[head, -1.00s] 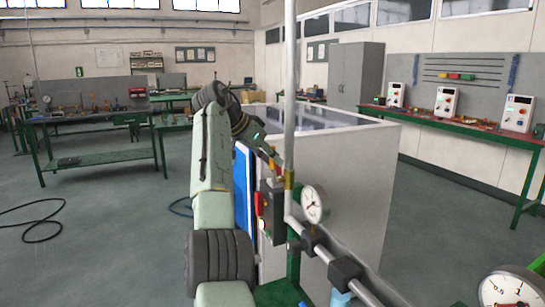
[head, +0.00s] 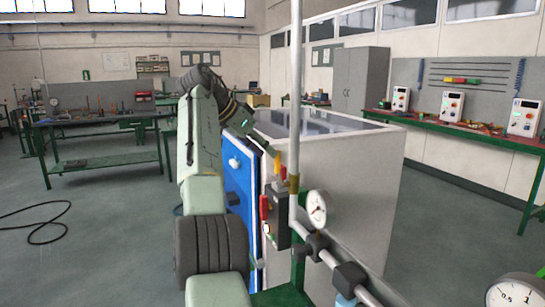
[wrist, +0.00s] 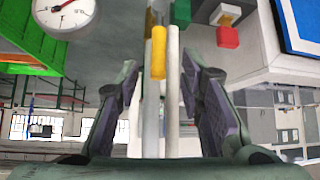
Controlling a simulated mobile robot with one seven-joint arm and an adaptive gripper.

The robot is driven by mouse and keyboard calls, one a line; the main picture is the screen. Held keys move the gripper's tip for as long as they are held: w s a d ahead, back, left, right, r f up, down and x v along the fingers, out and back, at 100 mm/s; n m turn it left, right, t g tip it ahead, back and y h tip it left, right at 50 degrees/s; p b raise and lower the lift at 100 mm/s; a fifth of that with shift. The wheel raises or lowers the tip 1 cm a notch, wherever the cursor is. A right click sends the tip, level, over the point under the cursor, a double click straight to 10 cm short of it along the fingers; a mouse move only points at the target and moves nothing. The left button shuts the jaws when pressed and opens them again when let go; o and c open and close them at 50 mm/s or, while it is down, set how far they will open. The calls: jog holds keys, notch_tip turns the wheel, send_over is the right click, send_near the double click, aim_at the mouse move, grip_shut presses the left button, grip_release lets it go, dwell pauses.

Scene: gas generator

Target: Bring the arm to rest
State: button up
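My arm rises in the head view and bends over towards the white box. My gripper (wrist: 160,64) is open in the wrist view, with its two dark fingers spread apart. A yellow piece (wrist: 158,52) and pale upright pipes show between the fingers; I cannot tell how far away they are or whether anything touches. In the head view the fingertips are small and partly hidden, close to the yellow-orange piece (head: 277,163) beside the vertical pipe (head: 296,90).
The white box (head: 345,185) with a blue panel (head: 238,185) stands beside my arm. A pressure gauge (head: 317,209) sits on the pipework. A green-framed workbench (head: 105,165) is at left, another bench (head: 470,133) at right. A black cable (head: 40,220) lies on otherwise open floor.

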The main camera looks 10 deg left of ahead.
jog(key=shift+s+a+r, duration=0.25)
jog(key=shift+s+r, duration=0.05)
jog(key=shift+r, duration=0.05)
